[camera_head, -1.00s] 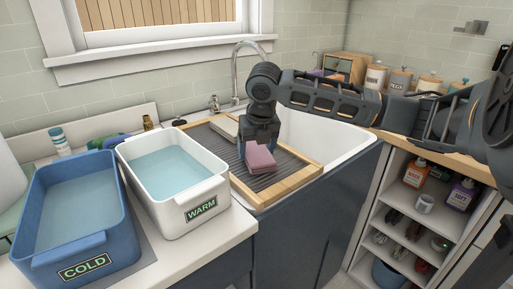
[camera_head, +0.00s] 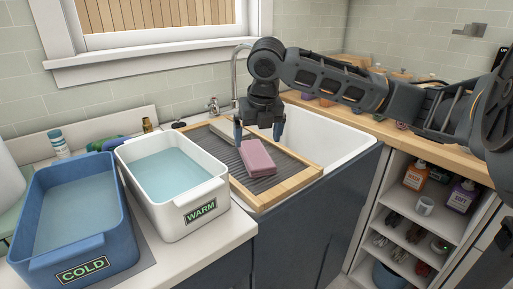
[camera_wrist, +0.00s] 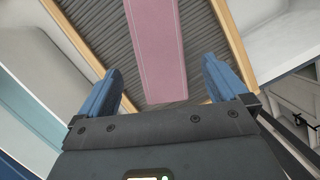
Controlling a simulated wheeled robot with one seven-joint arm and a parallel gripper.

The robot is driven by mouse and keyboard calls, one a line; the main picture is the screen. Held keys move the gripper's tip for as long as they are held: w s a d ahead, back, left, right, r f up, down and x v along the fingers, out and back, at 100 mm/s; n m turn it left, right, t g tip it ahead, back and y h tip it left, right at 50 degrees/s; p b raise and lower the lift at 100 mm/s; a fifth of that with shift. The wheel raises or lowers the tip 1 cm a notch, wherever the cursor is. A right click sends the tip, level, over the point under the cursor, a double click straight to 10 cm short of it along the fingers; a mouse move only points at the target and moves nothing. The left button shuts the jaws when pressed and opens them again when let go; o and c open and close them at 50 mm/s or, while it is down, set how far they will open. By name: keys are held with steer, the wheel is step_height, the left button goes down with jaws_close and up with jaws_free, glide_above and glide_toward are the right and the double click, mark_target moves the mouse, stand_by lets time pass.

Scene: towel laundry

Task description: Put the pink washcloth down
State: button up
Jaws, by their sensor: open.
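The pink washcloth (camera_head: 257,157) lies folded on the dark ridged rack with a wooden frame (camera_head: 291,187), which rests across the sink. My gripper (camera_head: 258,133) is open above the washcloth's far end, its two blue fingers apart and empty. In the wrist view the washcloth (camera_wrist: 158,50) runs as a pink strip ahead of my open gripper (camera_wrist: 160,85), between the lines of its fingers and apart from both.
A white tub marked WARM (camera_head: 203,212) and a blue tub marked COLD (camera_head: 84,270), both holding water, stand on the counter at left. The tap (camera_head: 236,75) rises behind. Open shelves (camera_head: 408,215) are at right.

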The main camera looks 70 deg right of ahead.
steer(key=v, duration=0.6)
steer(key=shift+r, duration=0.2)
steer(key=shift+s+a, duration=0.1)
